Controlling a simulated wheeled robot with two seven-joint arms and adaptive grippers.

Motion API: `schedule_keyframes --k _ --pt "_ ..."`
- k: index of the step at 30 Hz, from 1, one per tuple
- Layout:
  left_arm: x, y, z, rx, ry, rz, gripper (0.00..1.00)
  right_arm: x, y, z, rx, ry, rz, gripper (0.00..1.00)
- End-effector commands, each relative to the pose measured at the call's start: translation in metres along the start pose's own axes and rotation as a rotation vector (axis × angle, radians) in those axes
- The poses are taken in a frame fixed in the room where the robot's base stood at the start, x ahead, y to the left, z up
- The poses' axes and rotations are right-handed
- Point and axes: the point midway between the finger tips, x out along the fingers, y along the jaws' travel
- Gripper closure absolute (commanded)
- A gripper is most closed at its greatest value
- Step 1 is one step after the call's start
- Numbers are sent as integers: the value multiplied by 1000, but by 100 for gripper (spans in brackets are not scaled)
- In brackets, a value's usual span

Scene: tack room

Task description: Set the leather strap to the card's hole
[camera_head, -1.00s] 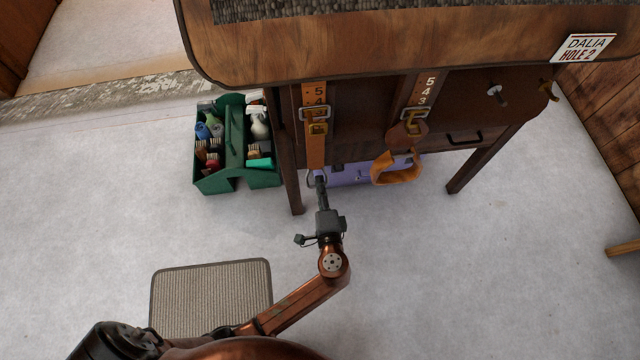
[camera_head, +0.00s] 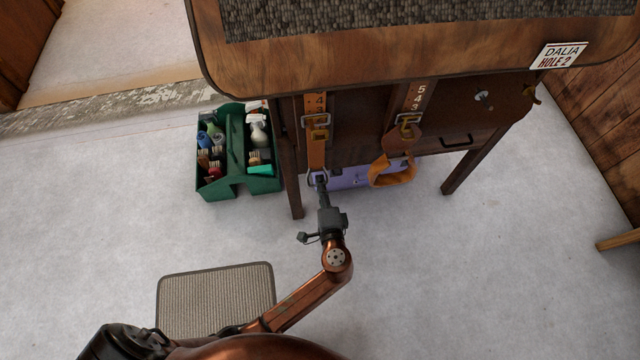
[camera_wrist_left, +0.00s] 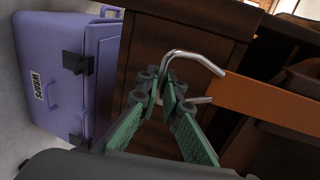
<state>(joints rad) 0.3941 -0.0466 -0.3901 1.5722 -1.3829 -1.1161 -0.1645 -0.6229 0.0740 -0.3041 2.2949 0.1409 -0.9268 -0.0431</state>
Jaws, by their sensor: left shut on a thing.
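The card (camera_head: 559,55) on the table's edge reads "DALIA HOLE 2". The orange leather strap (camera_head: 316,152) hangs at the left of the dark panel, with numbers and a metal buckle (camera_head: 316,120) near its top. A 4 shows above the buckle; the hole at the buckle pin is too small to read. My left gripper (camera_head: 319,180) is shut on the metal ring at the strap's lower end. The left wrist view shows the green-padded fingers (camera_wrist_left: 165,98) closed on this ring (camera_wrist_left: 196,58), with the strap (camera_wrist_left: 265,103) running right. My right gripper is not in view.
A second numbered strap (camera_head: 414,97) hangs to the right with an orange loop (camera_head: 380,178). A purple box (camera_head: 350,179) stands beneath, close to my gripper. A green grooming tote (camera_head: 240,185) is left of the table leg (camera_head: 292,180). A mat (camera_head: 215,300) lies in front.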

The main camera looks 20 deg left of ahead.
Motion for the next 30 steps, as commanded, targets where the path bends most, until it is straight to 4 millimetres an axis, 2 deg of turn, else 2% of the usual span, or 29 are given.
schedule_keyframes --k 8,17,20,30 --pt "0 0 0 1 1 1 76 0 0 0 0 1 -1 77" --pt "-2 1 0 0 1 1 76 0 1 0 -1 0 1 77" --pt "-11 1 0 0 1 3 76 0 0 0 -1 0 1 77" --pt "-64 1 0 0 1 3 76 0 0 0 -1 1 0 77"
